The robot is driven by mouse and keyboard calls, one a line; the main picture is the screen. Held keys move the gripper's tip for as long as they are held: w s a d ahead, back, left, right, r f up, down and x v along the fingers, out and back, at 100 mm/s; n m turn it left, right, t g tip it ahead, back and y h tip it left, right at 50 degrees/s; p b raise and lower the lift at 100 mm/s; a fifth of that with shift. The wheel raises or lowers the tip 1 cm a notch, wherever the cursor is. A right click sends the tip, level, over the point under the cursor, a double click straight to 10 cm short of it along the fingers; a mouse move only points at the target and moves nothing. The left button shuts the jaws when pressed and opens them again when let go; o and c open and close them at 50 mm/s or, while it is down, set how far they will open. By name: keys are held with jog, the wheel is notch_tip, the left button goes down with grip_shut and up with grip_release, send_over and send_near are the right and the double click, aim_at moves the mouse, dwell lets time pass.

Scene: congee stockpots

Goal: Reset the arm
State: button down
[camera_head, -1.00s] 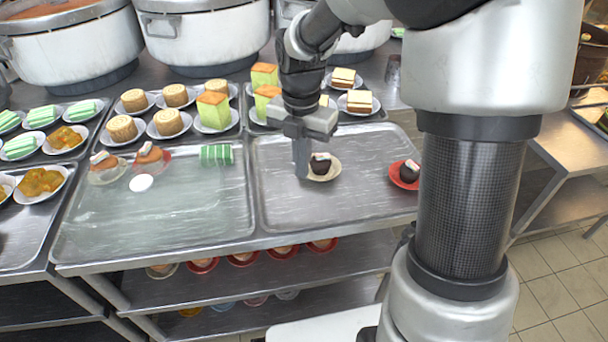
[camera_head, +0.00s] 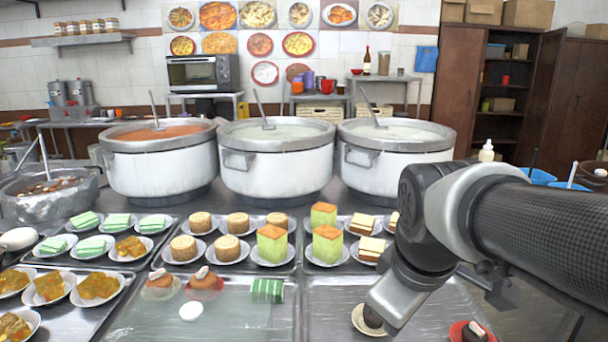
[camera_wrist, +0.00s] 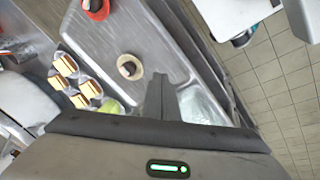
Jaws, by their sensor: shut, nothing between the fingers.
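My gripper (camera_wrist: 162,97) shows in the wrist view with its fingers together and nothing between them. It points over the right metal tray (camera_wrist: 158,35), beside a dark cake on a cream plate (camera_wrist: 131,68). In the head view, my arm reaches in from the right edge and bends down over that tray; the fingertips do not show there. The dark cake (camera_head: 373,316) on its cream plate is partly covered by my arm. A second dark cake on a red plate (camera_head: 471,333) lies to the right, cut by the lower edge; the red plate also shows in the wrist view (camera_wrist: 97,10).
Several stockpots (camera_head: 275,165) with ladles stand behind the trays. Plates of green-and-yellow cakes (camera_head: 271,245), rolls and layered slices (camera_head: 371,248) fill the trays' back rows. A green striped roll (camera_head: 267,290) and a white egg-like thing (camera_head: 191,311) lie on the left tray. Tiled floor (camera_wrist: 270,85) lies beyond the counter edge.

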jog(key=s+m+t, duration=0.2)
jog(key=s+m, duration=0.3)
jog(key=m, duration=0.3)
notch_tip(320, 180, up, 19)
jog(key=p, duration=1.8)
jog(key=shift+d+r+p, duration=0.2)
jog(key=shift+p, duration=0.15)
